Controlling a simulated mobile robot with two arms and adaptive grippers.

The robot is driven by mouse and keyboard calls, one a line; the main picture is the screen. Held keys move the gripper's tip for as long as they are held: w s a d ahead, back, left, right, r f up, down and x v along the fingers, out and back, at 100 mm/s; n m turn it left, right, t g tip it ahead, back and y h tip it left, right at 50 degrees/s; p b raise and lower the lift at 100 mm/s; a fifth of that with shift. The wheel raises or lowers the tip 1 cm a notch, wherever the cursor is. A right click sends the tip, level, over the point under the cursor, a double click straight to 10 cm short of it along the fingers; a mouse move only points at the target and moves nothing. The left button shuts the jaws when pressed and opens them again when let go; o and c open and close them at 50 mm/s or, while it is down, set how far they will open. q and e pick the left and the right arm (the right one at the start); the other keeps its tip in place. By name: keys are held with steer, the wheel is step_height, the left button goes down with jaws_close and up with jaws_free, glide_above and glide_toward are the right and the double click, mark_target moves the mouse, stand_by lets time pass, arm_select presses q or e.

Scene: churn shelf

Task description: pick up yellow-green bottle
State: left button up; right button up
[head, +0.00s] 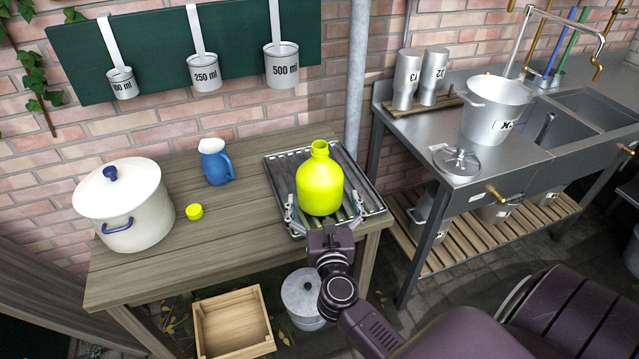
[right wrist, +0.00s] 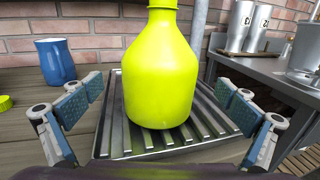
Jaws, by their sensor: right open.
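The yellow-green bottle (head: 320,183) stands upright and uncapped on a ribbed metal tray (head: 278,172) at the right end of the wooden table. My right gripper (head: 322,215) is at the front of the tray, with its fingers spread to either side of the bottle. In the right wrist view the bottle (right wrist: 162,85) stands between the open blue-padded fingers (right wrist: 162,112), with a gap on both sides. Its top is cut off in that view. My left gripper is not in view.
A yellow-green cap (head: 194,211), a blue jug (head: 215,162) and a white lidded pot (head: 125,208) stand left on the wooden table (head: 165,262). A vertical pipe (head: 356,80) is behind the tray. A steel counter (head: 405,140) is at right. A wooden crate (head: 234,316) is below.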

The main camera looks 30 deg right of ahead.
mark_target(320, 177)
steer(key=x, duration=0.2)
steer(key=p+x, duration=0.1)
steer(key=x, duration=0.1)
steer(key=r+x, duration=0.1)
steer(key=x, duration=0.1)
steer(key=shift+w+d+p, duration=0.15)
steer(key=shift+w+p, duration=0.15)
steer(key=shift+p, duration=0.1)
steer(key=shift+w+d+f, duration=0.1)
steer(key=shift+w+d, duration=0.1)
steer(key=shift+w, duration=0.15)
steer(key=c, duration=1)
steer(key=shift+c, duration=0.8)
